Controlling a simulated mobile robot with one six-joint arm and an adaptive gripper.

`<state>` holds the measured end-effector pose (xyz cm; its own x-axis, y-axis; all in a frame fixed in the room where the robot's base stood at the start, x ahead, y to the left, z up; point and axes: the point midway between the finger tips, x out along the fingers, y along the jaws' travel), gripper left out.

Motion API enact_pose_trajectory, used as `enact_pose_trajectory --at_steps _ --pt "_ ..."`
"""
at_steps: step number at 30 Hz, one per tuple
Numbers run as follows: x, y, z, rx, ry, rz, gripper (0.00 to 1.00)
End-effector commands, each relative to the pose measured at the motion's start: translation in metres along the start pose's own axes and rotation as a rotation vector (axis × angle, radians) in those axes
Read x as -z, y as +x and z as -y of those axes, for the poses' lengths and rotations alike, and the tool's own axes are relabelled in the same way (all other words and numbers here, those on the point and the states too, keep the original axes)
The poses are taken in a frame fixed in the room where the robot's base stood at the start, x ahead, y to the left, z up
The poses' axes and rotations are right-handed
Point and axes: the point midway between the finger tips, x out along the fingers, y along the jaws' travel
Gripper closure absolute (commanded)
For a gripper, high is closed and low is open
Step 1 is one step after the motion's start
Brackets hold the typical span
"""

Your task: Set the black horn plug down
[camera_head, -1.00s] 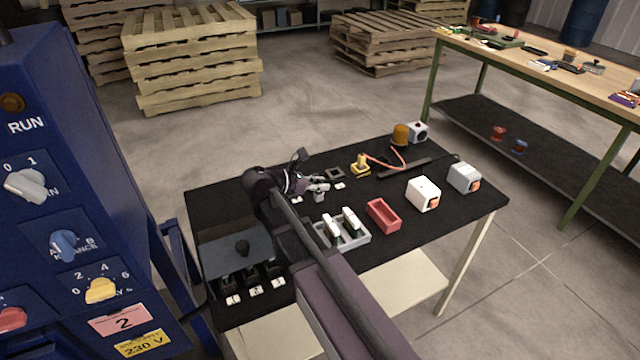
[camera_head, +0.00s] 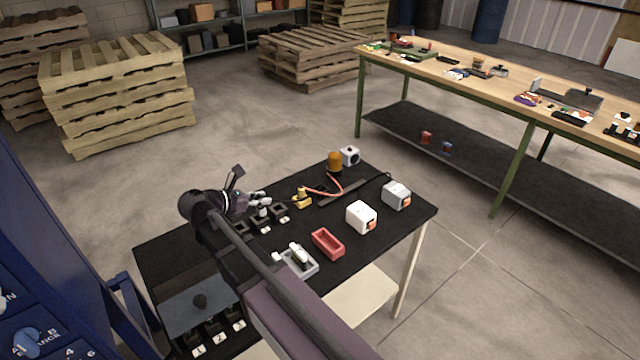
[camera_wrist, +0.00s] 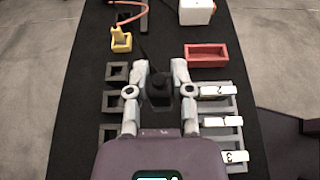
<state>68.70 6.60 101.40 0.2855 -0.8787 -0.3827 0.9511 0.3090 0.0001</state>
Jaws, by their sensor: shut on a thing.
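The black horn plug (camera_wrist: 158,88) is held between the two fingers of my gripper (camera_wrist: 160,78) in the wrist view. It is dark with a squarish body, and black table shows beyond it. In the head view my gripper (camera_head: 259,203) is over the far left part of the black table (camera_head: 390,235), by a row of dark square holders (camera_head: 280,213) with white labels. The plug cannot be made out clearly there. In the wrist view the holders (camera_wrist: 113,101) lie left of my gripper. Whether the plug touches the table cannot be told.
A grey slotted tray (camera_wrist: 232,124) with white labels lies right of my gripper, near a red tray (camera_wrist: 205,48). A yellow plug in its holder (camera_wrist: 121,42) is ahead left.

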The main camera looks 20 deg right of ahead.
Motion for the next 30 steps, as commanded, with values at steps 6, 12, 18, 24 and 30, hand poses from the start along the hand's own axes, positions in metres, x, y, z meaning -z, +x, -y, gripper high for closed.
enact_pose_trajectory --at_steps 6,12,18,24,30 --pt "-0.043 -0.018 0.0 0.0 0.0 0.0 1.0" --pt "-0.073 -0.03 0.0 0.0 0.0 0.0 1.0" --pt "-0.104 -0.043 0.0 0.0 0.0 0.0 1.0" --pt "-0.135 -0.056 0.0 0.0 0.0 0.0 1.0" --pt "-0.159 -0.066 0.0 0.0 0.0 0.0 1.0"
